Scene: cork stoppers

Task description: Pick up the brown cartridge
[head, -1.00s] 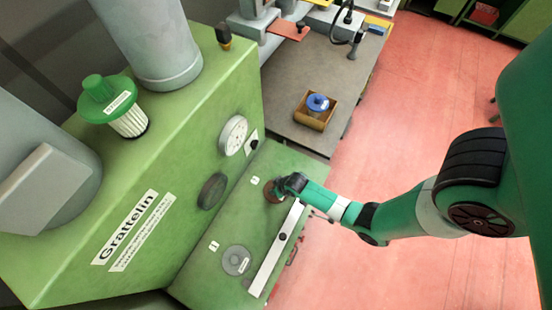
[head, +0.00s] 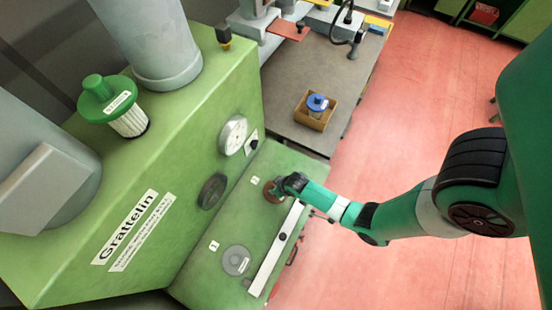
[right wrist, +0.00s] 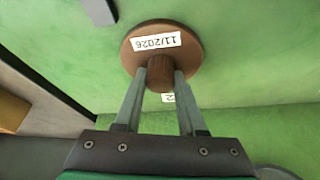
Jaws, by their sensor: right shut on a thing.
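The brown cartridge (right wrist: 190,58) is a round brown disc with a knob and a white label reading "11/2026". It sits at the green bench top near the label 2 in the right wrist view. In the head view the brown cartridge (head: 271,195) is partly hidden by my right gripper (head: 279,187). My right gripper (right wrist: 160,78) is shut on the knob of the cartridge, one finger on each side. Whether the cartridge is seated or slightly lifted cannot be told. My left gripper is not in view.
A grey round disc (head: 236,260) lies on the green bench beside a pale metal bar (head: 276,248). A green-capped filter (head: 112,103) stands on the green machine. A box with a blue-topped filter (head: 317,102) is on the grey table. Red floor is at right.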

